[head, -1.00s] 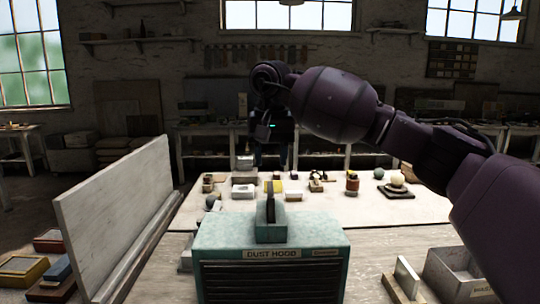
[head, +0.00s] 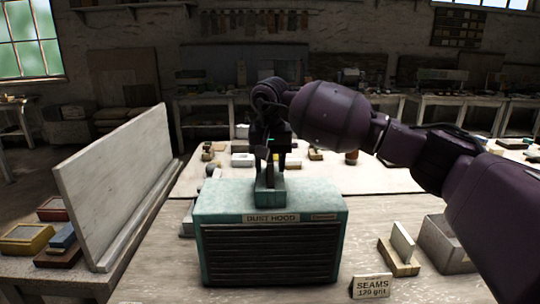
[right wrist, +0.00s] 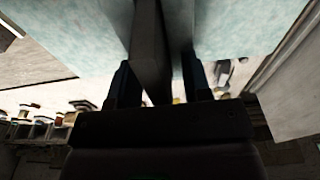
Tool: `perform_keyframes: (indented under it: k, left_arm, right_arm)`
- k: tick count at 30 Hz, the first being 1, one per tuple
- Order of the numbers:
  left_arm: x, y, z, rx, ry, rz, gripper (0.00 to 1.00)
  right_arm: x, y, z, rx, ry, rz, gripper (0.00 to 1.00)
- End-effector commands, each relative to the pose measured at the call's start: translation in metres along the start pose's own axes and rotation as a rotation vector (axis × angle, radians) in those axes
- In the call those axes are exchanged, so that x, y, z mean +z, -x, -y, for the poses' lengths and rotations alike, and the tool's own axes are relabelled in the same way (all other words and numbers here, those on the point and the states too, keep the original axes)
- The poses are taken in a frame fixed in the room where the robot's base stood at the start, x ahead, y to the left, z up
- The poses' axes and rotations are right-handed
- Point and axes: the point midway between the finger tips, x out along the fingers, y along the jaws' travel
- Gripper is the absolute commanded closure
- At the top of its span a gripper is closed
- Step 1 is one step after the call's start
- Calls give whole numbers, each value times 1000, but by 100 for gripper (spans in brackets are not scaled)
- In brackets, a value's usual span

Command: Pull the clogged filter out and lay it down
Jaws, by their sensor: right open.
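The teal dust hood (head: 225,203) stands on the front table, with a slatted front and a raised slot block on top. The dark, thin filter (head: 269,178) stands upright in that block, its top sticking out. My right gripper (head: 270,164) is above the hood, pointing down, its open fingers on either side of the filter. In the right wrist view the filter (right wrist: 149,50) passes between the two fingers, closer to the left one, with a gap on the right. The filter's lower part is hidden in the hood. My left gripper is not in view.
An upright pale board (head: 110,190) stands left of the hood. A small block with an upright plate (head: 400,250), a grey bin (head: 442,245) and a "SEAMS" card (head: 371,286) are at right. Bare tabletop lies between hood and block. Several small items stand behind.

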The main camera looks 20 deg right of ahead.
Motion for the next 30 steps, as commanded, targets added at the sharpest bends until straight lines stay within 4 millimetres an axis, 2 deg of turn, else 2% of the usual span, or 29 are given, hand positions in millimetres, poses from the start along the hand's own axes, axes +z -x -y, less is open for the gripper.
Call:
perform_keyframes:
  k: [8,15,17,18,19,21,30]
  left_arm:
    - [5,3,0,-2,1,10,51]
    - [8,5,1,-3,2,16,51]
    - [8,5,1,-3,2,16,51]
    - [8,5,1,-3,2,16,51]
    - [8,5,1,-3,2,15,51]
    - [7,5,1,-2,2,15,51]
    - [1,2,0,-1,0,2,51]
  right_arm:
    - [0,-1,0,0,0,0,57]
    - [0,0,0,0,0,0,94]
    - [0,0,0,-1,0,0,100]
    - [0,0,0,-1,0,0,100]
    - [0,0,0,-1,0,0,88]
    - [0,0,0,-1,0,0,99]
    - [0,2,0,-1,-1,-1,100]
